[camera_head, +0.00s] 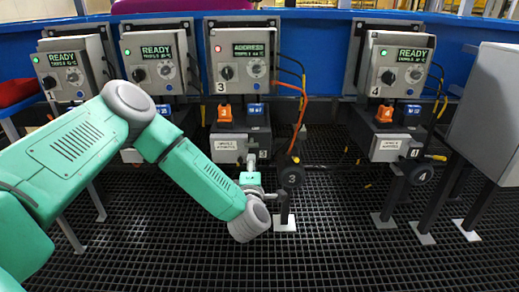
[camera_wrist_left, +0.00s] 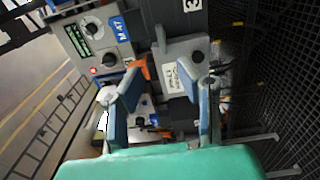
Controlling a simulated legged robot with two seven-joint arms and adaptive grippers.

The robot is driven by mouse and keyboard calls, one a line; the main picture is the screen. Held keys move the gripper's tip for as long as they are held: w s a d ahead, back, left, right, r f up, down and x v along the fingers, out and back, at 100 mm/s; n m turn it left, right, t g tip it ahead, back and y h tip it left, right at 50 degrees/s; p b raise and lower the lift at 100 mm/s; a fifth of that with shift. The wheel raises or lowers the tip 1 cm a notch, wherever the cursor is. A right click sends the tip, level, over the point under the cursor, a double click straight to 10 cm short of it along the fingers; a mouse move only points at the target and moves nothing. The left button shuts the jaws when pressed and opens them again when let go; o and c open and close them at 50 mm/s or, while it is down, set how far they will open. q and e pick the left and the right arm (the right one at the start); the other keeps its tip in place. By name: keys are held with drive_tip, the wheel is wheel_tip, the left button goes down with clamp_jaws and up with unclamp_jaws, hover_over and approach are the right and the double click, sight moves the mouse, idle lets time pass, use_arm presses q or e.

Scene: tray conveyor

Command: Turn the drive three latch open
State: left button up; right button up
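Drive three's control box (camera_head: 242,60) stands centre in the head view, with a red light and an "ADDRESS" screen. Its grey lower box (camera_head: 229,148) carries a white label; it also shows in the wrist view (camera_wrist_left: 185,52). A black round part marked 3 (camera_head: 291,177) hangs to its right. I cannot tell surely which part is the latch. My left gripper (camera_head: 254,172) is in front of and just below the lower box. In the wrist view its two fingers (camera_wrist_left: 168,88) are spread apart, with nothing clearly held between them. The fingers partly hide the lower parts. My right gripper is out of view.
An orange plug (camera_head: 225,114) and a blue plug (camera_head: 256,111) sit under box three. An orange cable (camera_head: 301,112) hangs at its right. Station four (camera_head: 398,68) and two READY stations (camera_head: 68,68) (camera_head: 155,62) flank it. The dark grid floor (camera_head: 330,250) is clear in front.

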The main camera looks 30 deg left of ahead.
sight(251, 147)
use_arm(q)
drive_tip(key=b+x, duration=0.3)
drive_tip(key=x, duration=0.7)
drive_tip(key=shift+w+a+f, duration=0.15)
drive_tip(key=shift+w+a, duration=0.05)
drive_tip(key=shift+w, duration=0.05)
clamp_jaws()
